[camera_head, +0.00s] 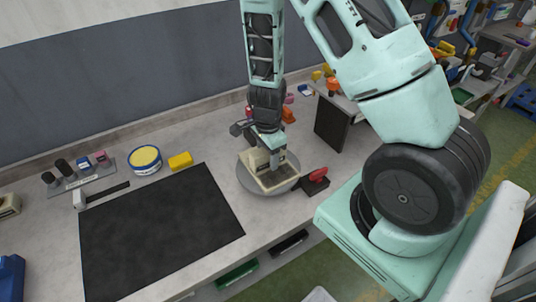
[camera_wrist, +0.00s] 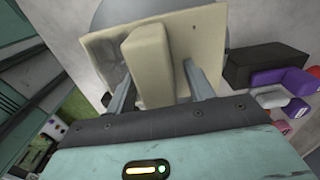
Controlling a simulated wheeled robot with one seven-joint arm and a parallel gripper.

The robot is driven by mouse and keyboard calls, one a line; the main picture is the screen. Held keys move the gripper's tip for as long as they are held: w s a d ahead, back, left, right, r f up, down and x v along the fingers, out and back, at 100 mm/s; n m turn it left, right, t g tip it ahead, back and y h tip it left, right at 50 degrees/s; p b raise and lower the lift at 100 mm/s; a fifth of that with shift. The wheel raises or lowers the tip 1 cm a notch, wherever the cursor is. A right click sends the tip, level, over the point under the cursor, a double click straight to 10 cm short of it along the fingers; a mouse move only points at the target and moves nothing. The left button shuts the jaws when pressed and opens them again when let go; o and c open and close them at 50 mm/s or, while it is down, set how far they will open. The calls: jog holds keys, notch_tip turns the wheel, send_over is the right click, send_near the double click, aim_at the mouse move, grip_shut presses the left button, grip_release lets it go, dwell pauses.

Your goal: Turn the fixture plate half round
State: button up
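The fixture plate (camera_head: 259,179) is a cream square plate on a grey round turntable (camera_head: 246,183), at the bench's front edge in the head view. The wrist view shows the plate (camera_wrist: 205,40) with a raised cream block (camera_wrist: 150,60) standing on it. The turntable's grey disc (camera_wrist: 120,12) shows behind the plate. My gripper (camera_head: 269,152) is down over the plate. In the wrist view its two fingers (camera_wrist: 158,70) stand either side of the block. A gap shows on the block's right, so the fingers look open. The fingertips are hard to make out in the head view.
A black block with a red part (camera_head: 318,175) stands close right of the turntable. A dark-sided stand (camera_head: 333,128) is behind it. A black mat (camera_head: 155,235), yellow box (camera_head: 180,161) and blue-white tin (camera_head: 145,158) lie left. Small purple and black objects (camera_wrist: 280,82) show right in the wrist view.

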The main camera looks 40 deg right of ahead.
notch_tip(320, 180, up, 17)
jog(key=p, duration=0.3)
jog(key=shift+r, duration=0.2)
dwell(0.7)
jog(key=w+a+r+m+t+y+b, duration=0.1)
jog(key=w+a+m+t+b, duration=0.15)
jog(key=a+m, duration=0.6)
jog(key=w+a+r+m+t+b, duration=0.15)
jog(key=w+a+m+t, duration=0.35)
jog(key=m, duration=0.7)
jog(key=s+a+f+m+g+b, duration=0.1)
jog(key=s+a+m+g+b, duration=0.1)
jog(key=s+m, duration=1)
jog(key=s+a+f+m+g+b, duration=0.2)
jog(key=s+a+m+g, duration=0.3)
jog(key=s+m, duration=0.7)
jog(key=shift+s+a+f+b, duration=0.15)
jog(key=shift+s+a+b, duration=0.2)
jog(key=shift+s+a, duration=0.8)
jog(key=shift+w+g, duration=0.1)
jog(key=shift+g, duration=0.15)
